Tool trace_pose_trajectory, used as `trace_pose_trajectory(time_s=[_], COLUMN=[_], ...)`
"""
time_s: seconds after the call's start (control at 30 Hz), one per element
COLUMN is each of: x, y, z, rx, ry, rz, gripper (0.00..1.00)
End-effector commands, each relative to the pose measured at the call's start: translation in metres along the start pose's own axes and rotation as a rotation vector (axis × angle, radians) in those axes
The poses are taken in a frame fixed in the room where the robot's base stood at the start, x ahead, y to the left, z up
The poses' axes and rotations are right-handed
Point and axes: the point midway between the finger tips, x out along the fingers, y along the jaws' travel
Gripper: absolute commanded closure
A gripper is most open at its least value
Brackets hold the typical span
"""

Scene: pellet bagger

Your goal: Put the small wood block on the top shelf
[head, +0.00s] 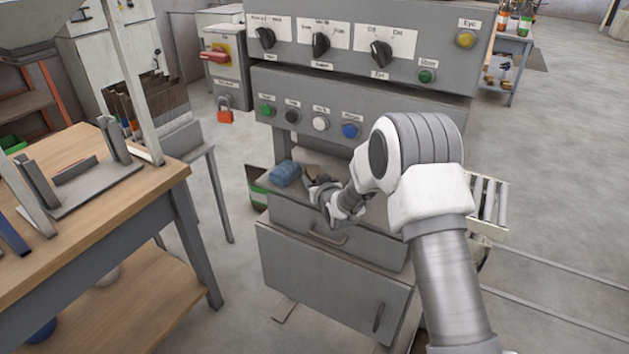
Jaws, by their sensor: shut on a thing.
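My gripper (314,186) is small in the head view, low over the ledge (272,190) of the grey machine, above its drawer. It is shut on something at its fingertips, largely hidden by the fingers. A small tan piece (309,171) shows right at the fingertips and looks like the wood block; its full shape is hidden. A rack with orange-brown shelves (22,104) stands at the far left, cut off by the picture edge. I cannot tell whether its top shelf is the one named.
A blue cloth-like bundle (284,173) lies on the ledge just left of my gripper. The control panel with knobs (330,45) rises behind. A wooden workbench (85,215) stands at left, a roller conveyor (490,205) at right. Open floor lies between bench and machine.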

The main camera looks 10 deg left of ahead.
Motion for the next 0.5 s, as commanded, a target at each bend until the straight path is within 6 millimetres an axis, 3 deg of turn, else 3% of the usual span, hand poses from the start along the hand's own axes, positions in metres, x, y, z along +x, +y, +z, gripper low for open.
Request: trace_pose_trajectory(time_s=[0.2, 0.23, 0.37, 0.5], x=[0.0012, 0.0008, 0.0006, 0.0006], y=[-0.0003, -0.0003, -0.0002, -0.0003], z=[0.0041, 0.0031, 0.0026, 0.0026], rx=[0.000, 0.000, 0.000, 0.000], ry=[0.000, 0.000, -0.001, -0.001], rz=[0.000, 0.000, 0.000, 0.000], gripper=[1.00, 0.49, 0.26, 0.23])
